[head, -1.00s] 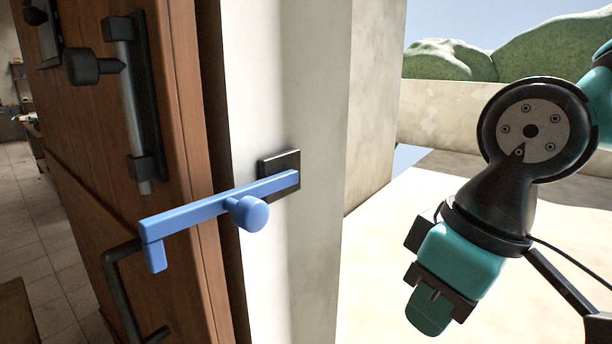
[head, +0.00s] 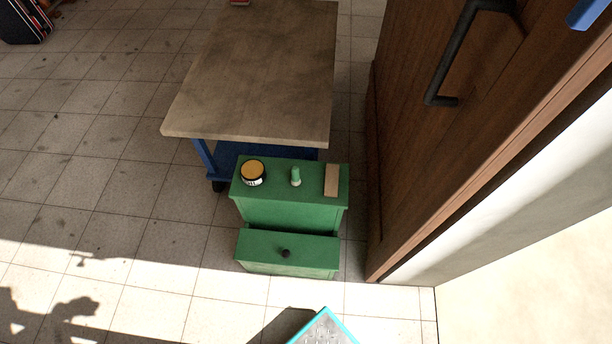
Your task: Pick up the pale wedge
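The pale wedge (head: 331,180) appears as a flat, tan, oblong piece on the right end of the top of a small green cabinet (head: 272,200). It lies close to the cabinet's right edge, with its long side running front to back. From this high angle I cannot tell its slope. My gripper is not in the head view now, so its state is hidden.
A yellow-topped round tin (head: 252,172) and a small green-and-white item (head: 295,177) share the cabinet top. A wooden-topped blue cart (head: 255,75) stands behind. A brown door (head: 450,130) stands right. Tiled floor lies open left.

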